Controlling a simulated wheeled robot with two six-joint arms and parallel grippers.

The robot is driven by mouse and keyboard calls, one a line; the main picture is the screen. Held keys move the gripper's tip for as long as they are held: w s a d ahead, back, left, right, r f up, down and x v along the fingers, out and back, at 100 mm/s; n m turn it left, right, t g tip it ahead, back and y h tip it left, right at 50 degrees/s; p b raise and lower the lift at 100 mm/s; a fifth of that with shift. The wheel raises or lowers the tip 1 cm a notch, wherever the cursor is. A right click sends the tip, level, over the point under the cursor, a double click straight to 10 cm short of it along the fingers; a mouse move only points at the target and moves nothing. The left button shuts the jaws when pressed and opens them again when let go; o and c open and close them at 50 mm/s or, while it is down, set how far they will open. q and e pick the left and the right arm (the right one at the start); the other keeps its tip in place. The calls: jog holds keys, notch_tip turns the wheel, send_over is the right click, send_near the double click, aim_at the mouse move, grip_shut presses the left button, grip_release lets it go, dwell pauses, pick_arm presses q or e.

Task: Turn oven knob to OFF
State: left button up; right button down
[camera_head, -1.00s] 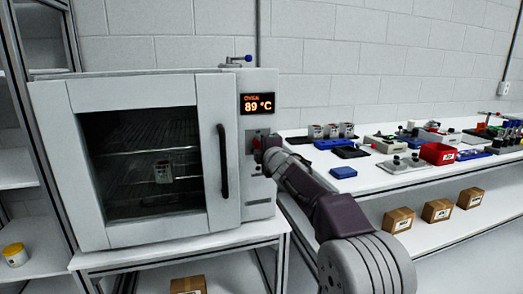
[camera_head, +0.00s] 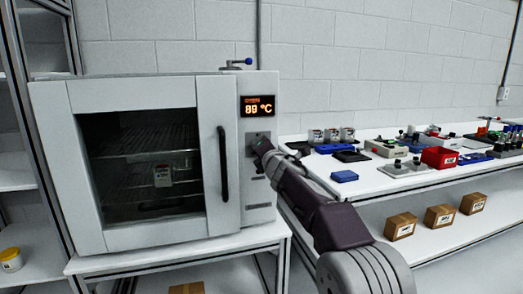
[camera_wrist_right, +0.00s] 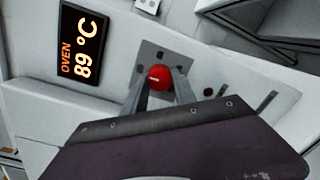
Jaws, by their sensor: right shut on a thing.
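The oven (camera_head: 216,130) stands on a white table at the left in the head view, its door shut. Its display (camera_head: 257,106) reads 89 °C, and the display (camera_wrist_right: 84,45) also shows in the right wrist view. The red knob (camera_wrist_right: 160,77) sits on a grey plate below the display in the right wrist view, with a pale line on its face. My right gripper (camera_wrist_right: 159,84) is shut on the knob, one finger on each side. In the head view my right gripper (camera_head: 261,143) hides the knob. My left gripper is not in view.
The black door handle (camera_head: 223,162) is just left of the knob panel. A long bench (camera_head: 400,182) on the right holds a blue box (camera_head: 344,176), a red bin (camera_head: 439,158) and several other parts. Several cardboard boxes (camera_head: 439,216) stand on its lower shelf.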

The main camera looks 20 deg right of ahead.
jog(key=shift+f, duration=0.1)
dwell(0.3)
jog(key=c, duration=1)
grip_release()
jog(key=shift+s, duration=0.1)
jog(key=s+b, duration=0.2)
jog(key=s, duration=0.7)
jog(key=shift+r, duration=0.2)
